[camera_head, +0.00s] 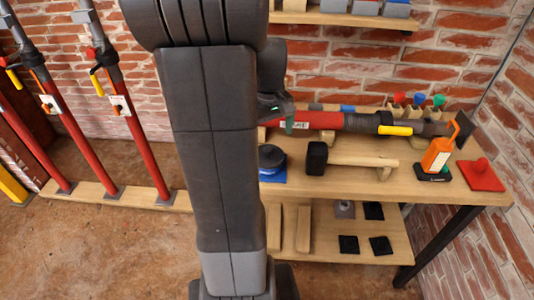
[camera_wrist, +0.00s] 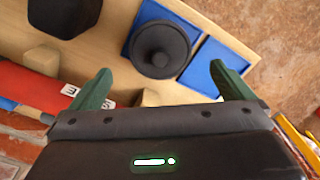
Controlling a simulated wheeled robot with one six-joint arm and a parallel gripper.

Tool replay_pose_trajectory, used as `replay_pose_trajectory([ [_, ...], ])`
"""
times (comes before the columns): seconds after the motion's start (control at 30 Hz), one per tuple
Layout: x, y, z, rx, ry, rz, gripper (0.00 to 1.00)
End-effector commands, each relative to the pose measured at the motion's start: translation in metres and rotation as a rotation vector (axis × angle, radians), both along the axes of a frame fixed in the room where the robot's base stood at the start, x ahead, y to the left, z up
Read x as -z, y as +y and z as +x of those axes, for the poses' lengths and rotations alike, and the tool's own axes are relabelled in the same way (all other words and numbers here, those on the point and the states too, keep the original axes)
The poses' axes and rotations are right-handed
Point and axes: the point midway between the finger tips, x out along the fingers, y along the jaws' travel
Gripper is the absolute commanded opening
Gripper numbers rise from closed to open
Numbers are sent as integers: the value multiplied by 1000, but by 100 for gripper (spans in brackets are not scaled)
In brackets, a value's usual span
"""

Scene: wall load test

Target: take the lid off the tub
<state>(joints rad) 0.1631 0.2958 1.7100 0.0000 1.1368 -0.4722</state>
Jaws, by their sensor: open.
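The tub's round black lid (camera_wrist: 160,47) with a raised knob in its middle shows in the wrist view, seen from above. The tub below is mostly hidden by it. It stands on a blue mat (camera_wrist: 139,19). In the head view the dark tub (camera_head: 271,157) is on the shelf top, just right of my arm. My gripper (camera_wrist: 164,84) is open and empty, its green fingers wide apart. In the wrist view the lid lies beyond the fingertips, roughly between them. In the head view one green fingertip (camera_head: 289,126) shows above and behind the tub.
A second, empty blue mat (camera_wrist: 212,66) lies beside the tub. A black-headed mallet (camera_head: 317,158) is right of the tub. A red prop (camera_head: 315,120) lies behind it.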

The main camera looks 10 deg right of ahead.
Motion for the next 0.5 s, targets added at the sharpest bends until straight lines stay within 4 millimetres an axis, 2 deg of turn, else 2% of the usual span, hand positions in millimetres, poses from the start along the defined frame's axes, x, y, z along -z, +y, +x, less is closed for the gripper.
replay_pose_trajectory([
  [0.1, 13, 0, 0, 0, 2, 0, 100],
  [0.27, 22, 1, 1, 0, 1, 1, 100],
  [0.5, 56, 3, 8, 0, 3, 0, 100],
])
